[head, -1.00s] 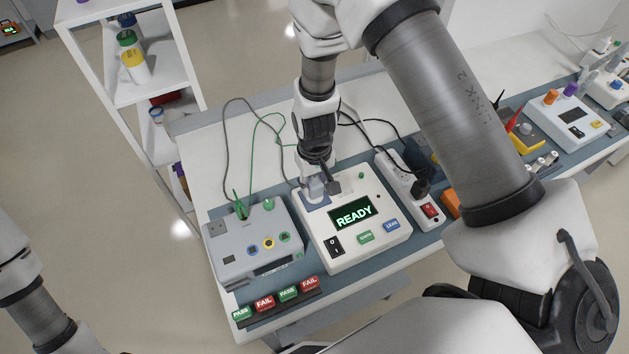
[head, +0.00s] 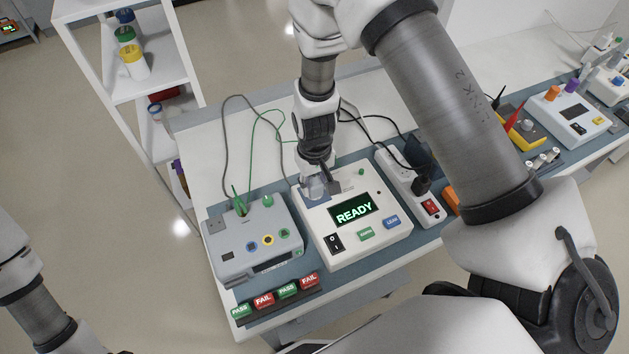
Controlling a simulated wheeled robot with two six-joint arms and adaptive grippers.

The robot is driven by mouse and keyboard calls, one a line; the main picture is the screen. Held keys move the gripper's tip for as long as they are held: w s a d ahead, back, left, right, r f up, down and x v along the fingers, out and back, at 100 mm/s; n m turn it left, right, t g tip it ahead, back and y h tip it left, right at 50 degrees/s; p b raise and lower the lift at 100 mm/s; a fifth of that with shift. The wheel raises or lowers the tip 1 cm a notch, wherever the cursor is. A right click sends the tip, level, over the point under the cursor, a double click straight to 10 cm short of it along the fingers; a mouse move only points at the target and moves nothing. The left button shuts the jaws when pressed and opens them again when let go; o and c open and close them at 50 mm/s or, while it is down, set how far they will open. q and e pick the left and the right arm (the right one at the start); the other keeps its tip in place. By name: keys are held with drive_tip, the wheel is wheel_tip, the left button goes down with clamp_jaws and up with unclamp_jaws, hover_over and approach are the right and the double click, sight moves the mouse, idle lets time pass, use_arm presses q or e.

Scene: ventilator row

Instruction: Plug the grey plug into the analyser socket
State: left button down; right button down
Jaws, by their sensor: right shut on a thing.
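The white analyser (head: 379,236) stands on the bench with a lit READY screen. Its socket area (head: 318,201), a blue-grey patch, is at the back left of its top. My right gripper (head: 322,186) comes down from above over this patch. It is shut on the grey plug (head: 313,187), a small pale block at the patch. The gripper partly covers the plug and hides the socket opening, so I cannot tell whether the plug is seated. My left arm shows at the lower left, but its gripper is out of view.
A grey device (head: 225,262) with green leads stands close on the left. A white power strip (head: 405,185) with a red switch lies on the right. PASS and FAIL blocks (head: 264,299) line the front edge. A shelf (head: 139,90) stands behind left.

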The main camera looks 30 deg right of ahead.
sight(314, 177)
drive_tip(key=c, duration=0.7)
unclamp_jaws()
drive_tip(key=shift+o, duration=0.2)
wheel_tip(314, 177, up, 12)
drive_tip(key=shift+w, duration=0.1)
